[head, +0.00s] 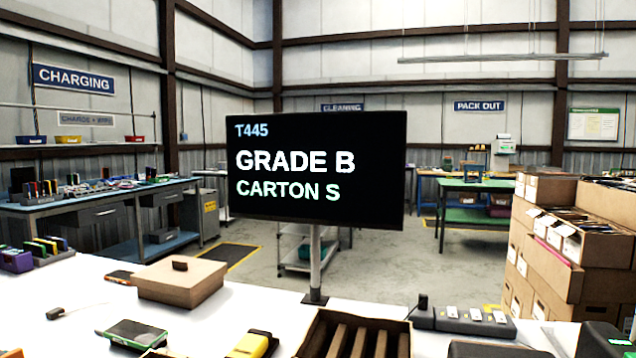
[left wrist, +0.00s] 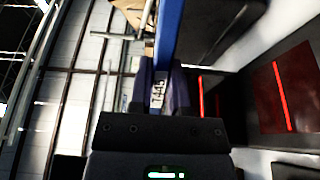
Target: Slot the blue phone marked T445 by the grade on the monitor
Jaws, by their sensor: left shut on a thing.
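The monitor (head: 312,170) stands at the back of the white table and reads T445, GRADE B, CARTON S. In the left wrist view my left gripper (left wrist: 161,88) is shut on the blue phone (left wrist: 166,38), which shows edge-on as a blue strip reaching beyond the fingers. A small label between the fingers appears to read T445. A brown carton with dividers (head: 320,330) is at the bottom middle of the head view, its front cut off; no letter shows on it. Neither gripper shows in the head view.
Stacked cartons (head: 545,265) stand at right.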

